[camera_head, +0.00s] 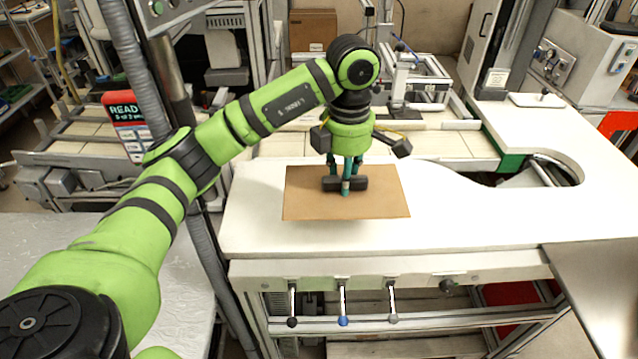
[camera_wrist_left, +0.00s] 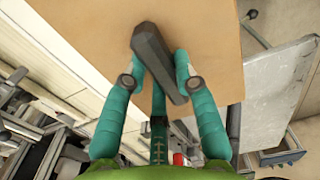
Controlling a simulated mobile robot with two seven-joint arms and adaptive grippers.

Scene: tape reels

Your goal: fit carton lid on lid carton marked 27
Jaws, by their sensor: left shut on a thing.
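The carton lid (camera_head: 302,203) is a flat brown square panel with a dark bar handle (camera_head: 360,184) on top. It lies level over the white worktop; I cannot tell whether it touches anything below. My left gripper (camera_head: 345,182) points down at the lid's middle, its teal fingers shut on the handle. In the left wrist view the dark handle (camera_wrist_left: 155,58) sits between the two fingers, with the brown lid (camera_wrist_left: 215,35) behind it. No carton marked 27 can be made out; anything under the lid is hidden. My right gripper is not in view.
The white worktop (camera_head: 480,215) is clear right of the lid, with a curved cutout at far right. A brown box (camera_head: 313,30) stands at the back. A red and black sign (camera_head: 125,122) stands at left. Levers (camera_head: 343,305) hang below the front edge.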

